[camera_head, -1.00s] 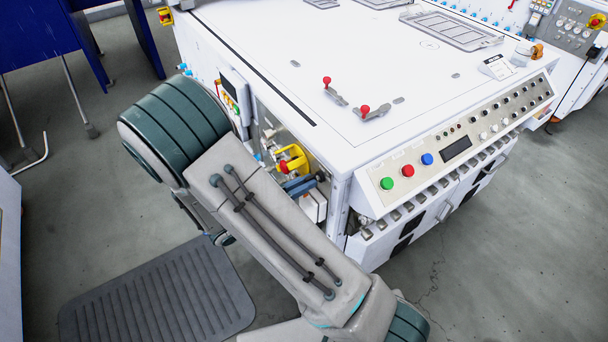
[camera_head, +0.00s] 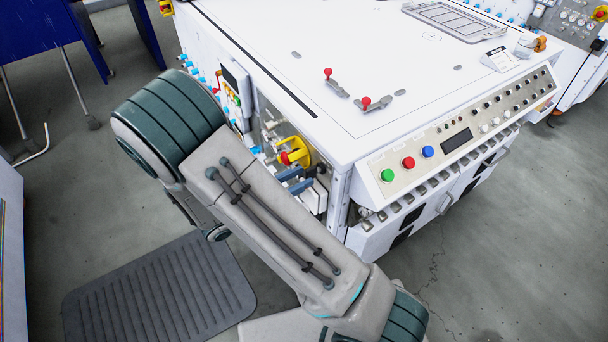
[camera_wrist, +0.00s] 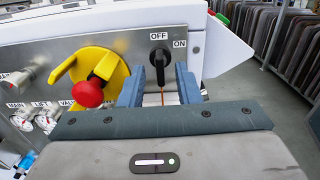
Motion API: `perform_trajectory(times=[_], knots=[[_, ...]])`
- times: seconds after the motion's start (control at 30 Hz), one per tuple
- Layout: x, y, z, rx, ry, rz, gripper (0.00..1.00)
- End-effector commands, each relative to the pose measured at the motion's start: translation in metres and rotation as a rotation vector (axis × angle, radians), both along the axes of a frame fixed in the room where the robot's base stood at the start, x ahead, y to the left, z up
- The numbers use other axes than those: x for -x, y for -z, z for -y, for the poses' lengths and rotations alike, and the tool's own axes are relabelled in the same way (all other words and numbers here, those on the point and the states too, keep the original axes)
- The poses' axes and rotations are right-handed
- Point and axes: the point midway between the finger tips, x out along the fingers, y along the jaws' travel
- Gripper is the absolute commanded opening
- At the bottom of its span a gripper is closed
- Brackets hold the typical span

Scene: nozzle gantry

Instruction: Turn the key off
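The key switch (camera_wrist: 160,56) is a black knob on the grey metal panel in the wrist view. Its black handle looks about vertical, hanging down from a round base. The OFF label (camera_wrist: 159,36) is above it and the ON label (camera_wrist: 180,43) is at its upper right. My gripper (camera_wrist: 160,86) is open, its two blue fingers apart below the knob, one to each side of its lower end. Whether they touch it I cannot tell. In the head view my gripper (camera_head: 298,181) is at the machine's side panel; the key cannot be made out there.
A red button on a yellow guard (camera_wrist: 90,92) sits close left of my left finger. A white box edge (camera_wrist: 216,45) projects at right. In the head view the white machine (camera_head: 350,60) stands over grey floor, with a dark mat (camera_head: 160,290) in front.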

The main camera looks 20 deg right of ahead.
Motion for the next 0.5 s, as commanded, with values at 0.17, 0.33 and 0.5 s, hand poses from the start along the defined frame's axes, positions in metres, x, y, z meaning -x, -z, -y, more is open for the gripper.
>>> perform_trajectory(times=[0.17,0.33,0.5], knots=[[0.012,0.000,-0.040,-0.001,-0.006,0.001,0.30],[0.024,0.000,-0.076,-0.002,-0.004,0.002,0.30],[0.032,0.000,-0.101,0.000,-0.003,-0.001,0.30]])
